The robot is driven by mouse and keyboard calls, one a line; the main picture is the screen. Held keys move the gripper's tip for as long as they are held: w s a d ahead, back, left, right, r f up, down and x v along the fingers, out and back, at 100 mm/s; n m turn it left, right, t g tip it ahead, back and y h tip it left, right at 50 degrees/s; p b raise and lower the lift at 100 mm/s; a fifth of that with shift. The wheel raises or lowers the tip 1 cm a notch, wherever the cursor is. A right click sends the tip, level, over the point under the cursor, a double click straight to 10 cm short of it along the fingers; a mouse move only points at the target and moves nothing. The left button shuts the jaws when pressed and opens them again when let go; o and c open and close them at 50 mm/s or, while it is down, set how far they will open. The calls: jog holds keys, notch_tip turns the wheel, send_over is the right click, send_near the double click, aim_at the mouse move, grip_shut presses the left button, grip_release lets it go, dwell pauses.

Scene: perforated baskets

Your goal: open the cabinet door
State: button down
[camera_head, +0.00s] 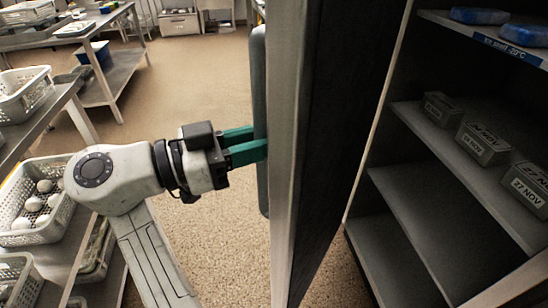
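The cabinet door (283,150) stands ajar, seen nearly edge-on in the middle of the view, with its dark inner face (345,110) toward the cabinet. A long vertical dark green-grey handle (260,75) runs along its left, outer side. My gripper (262,142) has teal fingers that reach the handle from the left. The fingertips are partly hidden at the handle, so I cannot tell whether they are closed around it. The open cabinet (405,260) on the right shows several shelves.
Labelled grey boxes (483,144) and blue packs (476,16) sit on the cabinet shelves. A metal rack with white perforated baskets (60,215) holding white round items stands close on the left. Speckled floor (200,80) is clear behind my arm.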

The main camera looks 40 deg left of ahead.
jog(key=shift+w+r, duration=0.15)
jog(key=shift+w, duration=0.35)
jog(key=c, duration=1.4)
grip_release()
jog(key=o, duration=0.3)
jog(key=shift+w+d, duration=0.1)
jog(key=shift+w, duration=0.1)
jog(key=shift+o, duration=0.3)
jog(key=shift+s, duration=0.1)
jog(key=v, duration=1.1)
